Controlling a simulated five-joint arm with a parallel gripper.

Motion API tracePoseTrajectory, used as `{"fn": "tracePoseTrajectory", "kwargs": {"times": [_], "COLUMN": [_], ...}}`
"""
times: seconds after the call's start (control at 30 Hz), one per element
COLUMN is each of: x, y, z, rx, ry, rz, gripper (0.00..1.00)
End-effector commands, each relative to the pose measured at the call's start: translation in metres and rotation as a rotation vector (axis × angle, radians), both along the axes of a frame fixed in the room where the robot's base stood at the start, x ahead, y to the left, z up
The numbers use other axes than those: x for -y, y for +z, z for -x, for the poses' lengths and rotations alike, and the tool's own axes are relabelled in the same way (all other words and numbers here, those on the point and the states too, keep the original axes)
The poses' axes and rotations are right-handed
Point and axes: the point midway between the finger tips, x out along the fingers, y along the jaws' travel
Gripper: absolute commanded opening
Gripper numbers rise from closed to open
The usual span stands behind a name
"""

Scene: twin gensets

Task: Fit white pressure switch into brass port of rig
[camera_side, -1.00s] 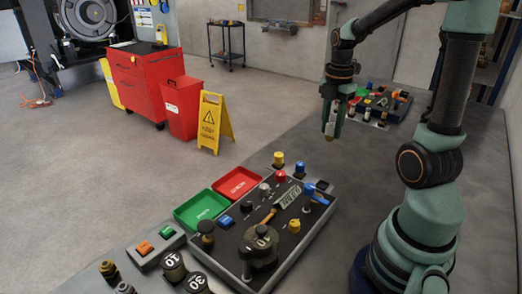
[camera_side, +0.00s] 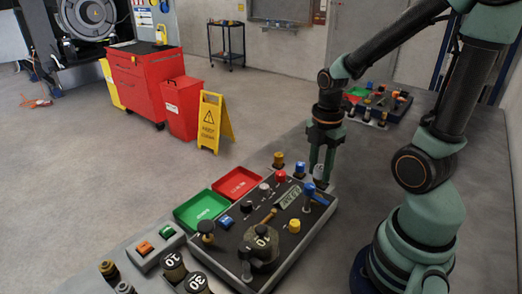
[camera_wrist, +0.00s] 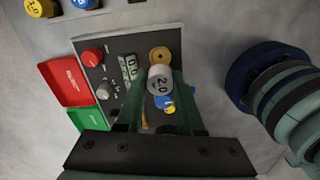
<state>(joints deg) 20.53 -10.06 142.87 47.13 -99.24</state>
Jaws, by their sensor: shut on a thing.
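My gripper (camera_side: 321,178) is shut on the white pressure switch (camera_wrist: 160,79), a pale cylinder marked 2.0. In the side view the switch shows between the fingertips (camera_side: 318,171). In the wrist view a round brass port (camera_wrist: 160,54) sits on the dark panel of the rig (camera_wrist: 118,66), just beyond the switch. The switch overlaps its near edge in that picture, and I cannot tell whether they touch. In the side view my gripper is over the far right corner of the rig (camera_side: 281,240), where the port is not clearly visible.
A blue-handled valve (camera_side: 308,188) stands close to my fingers. A similar second rig stands farther back.

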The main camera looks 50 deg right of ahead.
Motion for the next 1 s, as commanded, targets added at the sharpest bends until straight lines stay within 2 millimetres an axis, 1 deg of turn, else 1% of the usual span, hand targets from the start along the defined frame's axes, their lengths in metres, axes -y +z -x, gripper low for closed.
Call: {"fn": "tracePoseTrajectory", "kwargs": {"times": [0.5, 0.7, 1.0], "x": [-0.001, 0.0, 0.0], "y": [-0.034, -0.039, -0.04], "z": [0.001, 0.001, 0.0], "rx": [-0.004, -0.002, -0.001], "ry": [0.0, 0.0, 0.0], "rz": [-0.002, 0.0, 0.0], "gripper": [0.0, 0.0, 0.0]}}
